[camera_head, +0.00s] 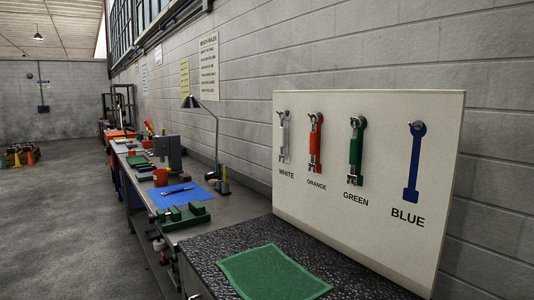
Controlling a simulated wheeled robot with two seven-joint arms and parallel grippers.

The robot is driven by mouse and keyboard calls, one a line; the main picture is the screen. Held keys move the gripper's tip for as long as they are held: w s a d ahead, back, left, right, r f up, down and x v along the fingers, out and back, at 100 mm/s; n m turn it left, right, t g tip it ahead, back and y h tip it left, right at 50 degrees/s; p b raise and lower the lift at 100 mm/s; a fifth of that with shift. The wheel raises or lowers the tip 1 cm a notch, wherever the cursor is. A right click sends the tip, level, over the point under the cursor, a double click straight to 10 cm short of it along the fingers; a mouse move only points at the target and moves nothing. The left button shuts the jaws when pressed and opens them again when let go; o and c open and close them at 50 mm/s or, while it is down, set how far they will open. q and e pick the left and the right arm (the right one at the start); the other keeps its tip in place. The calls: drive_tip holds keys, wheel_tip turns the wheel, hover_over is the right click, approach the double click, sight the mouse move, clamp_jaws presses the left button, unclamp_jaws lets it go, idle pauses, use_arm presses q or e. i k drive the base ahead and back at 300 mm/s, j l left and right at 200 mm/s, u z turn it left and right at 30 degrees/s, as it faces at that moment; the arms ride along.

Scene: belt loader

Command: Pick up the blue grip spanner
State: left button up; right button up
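Above the blue mat (200,200) on the long workbench lies a small dark tool with light metal ends (177,191), perhaps a spanner; its grip colour is hard to tell. On the tool board (290,190) at the right, a flat blue spanner-shaped silhouette (412,165) with a peg at its top is over the label BLUE. It looks painted, with no tool hanging over it. The white spanner (284,140), orange spanner (315,145) and green spanner (355,150) hang on the board above their labels. Neither of my grippers is in view.
A dark speckled worktop with a green mat (272,272) is in front of the board. The long bench carries green blocks (181,214), a red cup (160,177), a grey machine (168,153) and a lamp (191,102). Open floor (60,220) lies left.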

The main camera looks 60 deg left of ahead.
sight(182, 189)
drive_tip(key=u, duration=2.6)
drive_tip(key=i+j+u, duration=0.2)
drive_tip(key=i+j, duration=0.5)
drive_tip(key=i+j+u, duration=0.25)
drive_tip(key=i+j, duration=0.35)
drive_tip(key=i, duration=0.15)
drive_tip(key=i+j+z, duration=0.1)
drive_tip(key=i, duration=0.35)
drive_tip(key=i+j+z, duration=0.1)
drive_tip(key=i, duration=0.35)
drive_tip(key=i+j+z, duration=0.15)
drive_tip(key=i, duration=0.3)
drive_tip(key=i+j+z, duration=0.1)
drive_tip(key=i+j, duration=0.15)
drive_tip(key=i, duration=0.2)
